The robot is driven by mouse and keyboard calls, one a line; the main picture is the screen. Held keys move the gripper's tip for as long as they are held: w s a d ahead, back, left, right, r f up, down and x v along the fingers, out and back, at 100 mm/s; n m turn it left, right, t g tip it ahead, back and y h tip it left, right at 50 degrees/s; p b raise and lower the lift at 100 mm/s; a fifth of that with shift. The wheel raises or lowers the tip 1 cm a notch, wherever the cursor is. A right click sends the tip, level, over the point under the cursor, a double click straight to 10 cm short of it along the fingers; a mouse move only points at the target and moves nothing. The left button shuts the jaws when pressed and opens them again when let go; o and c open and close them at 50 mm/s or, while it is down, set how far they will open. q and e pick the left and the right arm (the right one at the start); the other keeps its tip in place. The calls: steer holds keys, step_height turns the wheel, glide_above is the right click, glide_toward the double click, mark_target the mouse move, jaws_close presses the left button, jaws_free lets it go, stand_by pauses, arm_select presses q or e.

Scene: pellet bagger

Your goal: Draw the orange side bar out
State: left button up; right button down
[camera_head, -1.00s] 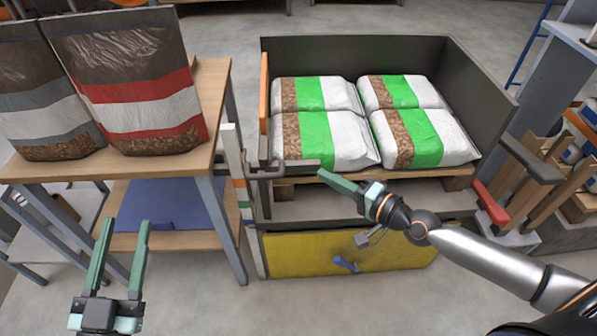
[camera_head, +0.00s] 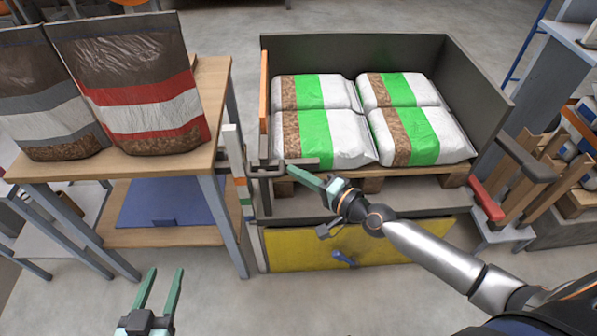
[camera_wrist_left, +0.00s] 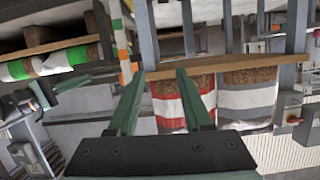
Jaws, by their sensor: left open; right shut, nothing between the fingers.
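The orange side bar (camera_head: 264,92) stands upright along the left edge of the dark bin that holds the bags. A dark grey bent handle (camera_head: 268,170) sits just below it at the bin's front left corner. My right gripper (camera_head: 291,168) is shut and empty, its green fingertips at the right part of this handle; I cannot tell if they touch it. My left gripper (camera_head: 164,286) is open and empty, low in front of the wooden table. In the left wrist view its open fingers (camera_wrist_left: 157,78) show with nothing between them.
The dark bin (camera_head: 352,52) holds several green-and-white bags on a pallet. A yellow panel (camera_head: 390,247) with a blue handle is below. A wooden table (camera_head: 213,100) with two large bags stands left, beside a striped post (camera_head: 236,160). A red-ended lever (camera_head: 488,200) is at right.

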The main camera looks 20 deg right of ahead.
mark_target(254, 175)
steer(key=a+p, duration=0.1)
steer(key=w+a, duration=0.1)
steer(key=a, duration=0.1)
steer(key=a+p, duration=0.1)
steer(key=shift+w+a+r+p, duration=0.15)
steer(key=shift+a+r+p, duration=0.1)
steer(key=shift+a+p, duration=0.05)
steer(key=a, duration=0.2)
steer(key=w+a+p, duration=0.1)
steer(key=a, duration=0.1)
steer(key=shift+f, duration=0.15)
steer(key=shift+w+a, duration=0.15)
steer(key=shift+a, duration=0.2)
arm_select(q)
steer(key=s+f+n+g, duration=0.1)
steer(key=s+f+g, duration=0.3)
steer(key=s+f, duration=0.2)
step_height(254, 175, down, 2)
steer(key=shift+d+f+g+y, duration=0.1)
steer(key=shift+d+g+y, duration=0.2)
steer(key=shift+g+y, duration=0.1)
arm_select(e)
steer(key=shift+f, duration=0.1)
arm_select(q)
steer(key=shift+s, duration=0.15)
